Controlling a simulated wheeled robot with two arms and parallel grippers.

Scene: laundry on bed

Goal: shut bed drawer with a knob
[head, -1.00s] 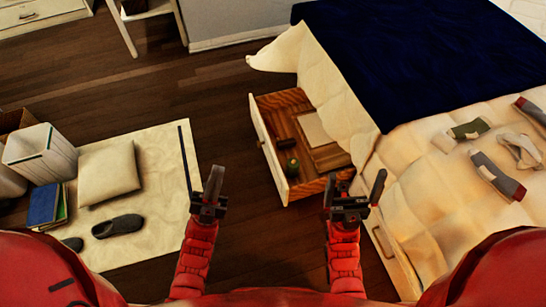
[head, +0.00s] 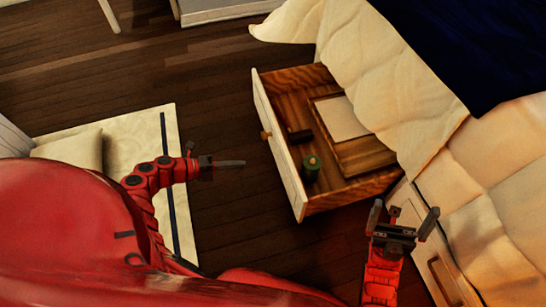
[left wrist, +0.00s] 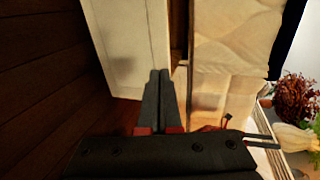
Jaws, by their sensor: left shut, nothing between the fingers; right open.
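The bed drawer (head: 279,145) stands pulled out from under the bed, with a white front and a wooden inside. Its round wooden knob (head: 266,135) is on the front. My left gripper (head: 243,163) is shut and empty, just left of the drawer front and a little below the knob, pointing towards it, apparently apart from it. In the left wrist view the shut fingers (left wrist: 160,74) point at the white drawer front (left wrist: 122,40); I cannot make out the knob there. My right gripper (head: 404,212) is open and empty, below the drawer's right end, beside the bed.
The drawer holds a green round item (head: 311,168), a dark block (head: 300,135) and a flat board (head: 345,118). The quilt (head: 420,85) hangs near the drawer's back. Another bed drawer front (head: 440,282) is at lower right. The wood floor (head: 215,95) left of the drawer is clear.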

